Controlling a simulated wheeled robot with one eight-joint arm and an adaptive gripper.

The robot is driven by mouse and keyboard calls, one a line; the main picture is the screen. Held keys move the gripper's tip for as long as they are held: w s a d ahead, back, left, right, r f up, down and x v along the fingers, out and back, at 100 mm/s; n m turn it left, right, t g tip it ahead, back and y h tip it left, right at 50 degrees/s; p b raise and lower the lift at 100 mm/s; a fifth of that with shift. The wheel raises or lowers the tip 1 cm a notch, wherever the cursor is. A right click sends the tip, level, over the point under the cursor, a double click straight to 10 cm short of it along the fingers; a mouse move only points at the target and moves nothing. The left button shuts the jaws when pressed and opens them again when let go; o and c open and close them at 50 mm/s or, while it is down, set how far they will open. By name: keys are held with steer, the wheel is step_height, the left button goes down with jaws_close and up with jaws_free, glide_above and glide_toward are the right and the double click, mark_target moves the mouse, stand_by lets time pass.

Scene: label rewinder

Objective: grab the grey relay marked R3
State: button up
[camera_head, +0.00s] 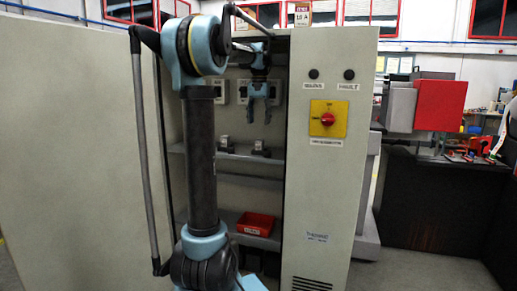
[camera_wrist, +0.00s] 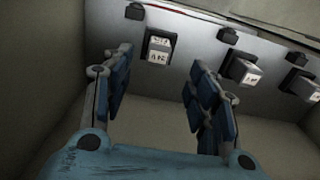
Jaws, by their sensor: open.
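My gripper (camera_head: 259,114) is open and empty inside the open cabinet, with its fingers pointing down above a shelf with small light blocks. In the wrist view its two fingers (camera_wrist: 160,75) stand wide apart. Several relay-like blocks with pale labelled faces show there: one (camera_wrist: 159,47) lies between the fingers in the picture, another (camera_wrist: 241,71) is just right of the right finger, and a third (camera_wrist: 301,85) is at the right edge. The gripper is touching none that I can see. The labels are too blurred to read, so I cannot tell which is R3.
The cabinet (camera_head: 325,185) has a yellow panel with a red knob (camera_head: 327,118) on its right front. A red bin (camera_head: 255,224) stands on a lower shelf. The open door (camera_head: 70,150) is at the left. Cabinet walls stand close around the gripper.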

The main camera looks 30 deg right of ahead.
mark_target(259, 139)
step_height(259, 139, down, 11)
steer(key=shift+f, duration=0.1)
stand_by(0.6)
steer(key=c, duration=1.2)
